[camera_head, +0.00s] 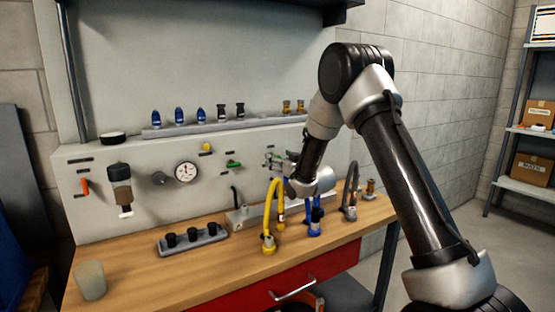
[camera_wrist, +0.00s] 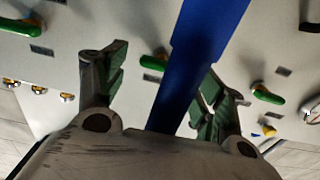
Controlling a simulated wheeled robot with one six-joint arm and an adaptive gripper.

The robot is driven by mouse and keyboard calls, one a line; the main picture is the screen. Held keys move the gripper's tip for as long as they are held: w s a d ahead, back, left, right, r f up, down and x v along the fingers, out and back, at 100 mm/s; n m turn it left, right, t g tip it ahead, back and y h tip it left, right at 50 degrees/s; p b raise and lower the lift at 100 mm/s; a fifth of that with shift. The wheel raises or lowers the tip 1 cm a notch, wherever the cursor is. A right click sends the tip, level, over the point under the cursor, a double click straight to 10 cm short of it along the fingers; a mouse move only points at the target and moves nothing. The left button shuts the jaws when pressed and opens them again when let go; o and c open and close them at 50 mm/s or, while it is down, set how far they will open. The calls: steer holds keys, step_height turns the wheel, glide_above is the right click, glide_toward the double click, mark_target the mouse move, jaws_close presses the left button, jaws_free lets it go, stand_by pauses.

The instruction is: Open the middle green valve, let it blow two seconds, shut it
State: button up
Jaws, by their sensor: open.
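Three green valve handles show on the grey panel in the wrist view, which looks turned upside down. The middle green valve (camera_wrist: 152,62) lies ahead of my gripper, between the lines of its two fingers. A green valve (camera_wrist: 268,95) is to its right and another green valve (camera_wrist: 22,26) to its left. My gripper (camera_wrist: 155,88) is open, its green-padded fingers spread near the panel. A blue hose (camera_wrist: 208,45) runs across the gap and partly hides the middle valve. In the head view my gripper (camera_head: 274,160) covers the middle valve; one green valve (camera_head: 233,165) shows left of it.
A yellow hose (camera_head: 270,215), blue hose (camera_head: 315,222) and dark hose (camera_head: 350,190) stand on the bench below my gripper. A pressure gauge (camera_head: 187,172) is on the panel. A rack of fittings (camera_head: 210,129) runs along its top. A cup (camera_head: 90,280) stands front left.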

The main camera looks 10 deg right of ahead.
steer(key=shift+x, duration=1.2)
steer(key=shift+c, duration=0.4)
steer(key=c, duration=0.9)
steer(key=shift+c, duration=0.2)
